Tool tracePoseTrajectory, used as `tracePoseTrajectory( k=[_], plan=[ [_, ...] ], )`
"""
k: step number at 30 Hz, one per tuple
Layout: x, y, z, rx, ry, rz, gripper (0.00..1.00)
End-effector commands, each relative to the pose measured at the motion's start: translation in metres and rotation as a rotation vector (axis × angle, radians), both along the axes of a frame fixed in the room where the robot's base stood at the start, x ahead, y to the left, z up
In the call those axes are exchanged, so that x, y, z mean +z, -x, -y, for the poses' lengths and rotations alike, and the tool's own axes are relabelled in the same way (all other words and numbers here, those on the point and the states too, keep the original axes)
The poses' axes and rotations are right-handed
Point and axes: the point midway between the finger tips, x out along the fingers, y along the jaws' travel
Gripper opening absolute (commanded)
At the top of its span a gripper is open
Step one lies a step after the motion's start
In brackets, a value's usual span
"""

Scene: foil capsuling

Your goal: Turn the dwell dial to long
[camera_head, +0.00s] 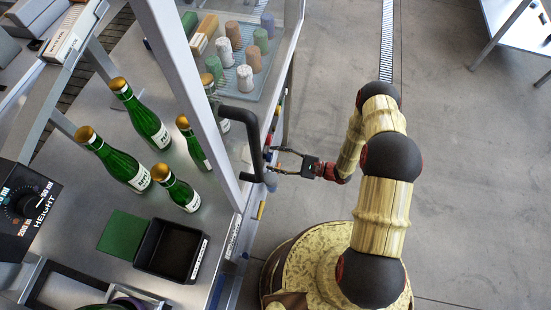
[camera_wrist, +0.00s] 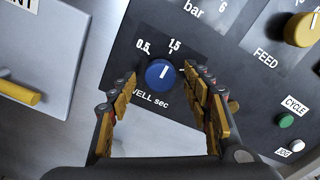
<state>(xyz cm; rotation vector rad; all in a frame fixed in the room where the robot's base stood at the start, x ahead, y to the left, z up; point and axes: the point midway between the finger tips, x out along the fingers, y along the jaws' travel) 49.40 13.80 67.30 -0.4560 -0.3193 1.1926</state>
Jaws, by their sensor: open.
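The dwell dial (camera_wrist: 156,76) is a round blue knob on a dark panel in the wrist view. Its short white mark points up and slightly right, roughly toward the "1.5" label. "0.5" is printed at its upper left, and "WELL sec" shows below, partly covered by a finger. My gripper (camera_wrist: 163,84) is open, with its fingers spread to the left and right of the dial in this view. I cannot tell whether they touch it. The right finger hides the panel right of the dial. In the head view my gripper (camera_head: 269,161) is at the machine's front edge; the dial is not discernible there.
The wrist view shows a yellow FEED knob (camera_wrist: 302,29), a green CYCLE button (camera_wrist: 286,120), a white button (camera_wrist: 297,145) and a yellow handle (camera_wrist: 18,92). In the head view a black door handle (camera_head: 251,128) stands beside my gripper. Bottles (camera_head: 142,118) stand behind it.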

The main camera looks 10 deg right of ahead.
Motion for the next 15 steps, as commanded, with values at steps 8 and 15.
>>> tracePoseTrajectory(
  k=[8,15],
  plan=[
    [0.0,0.0,0.0001,0.0,0.0,0.0,0.45],
    [0.0,0.0,0.0002,0.0,0.0,0.0,0.31]
  ],
)
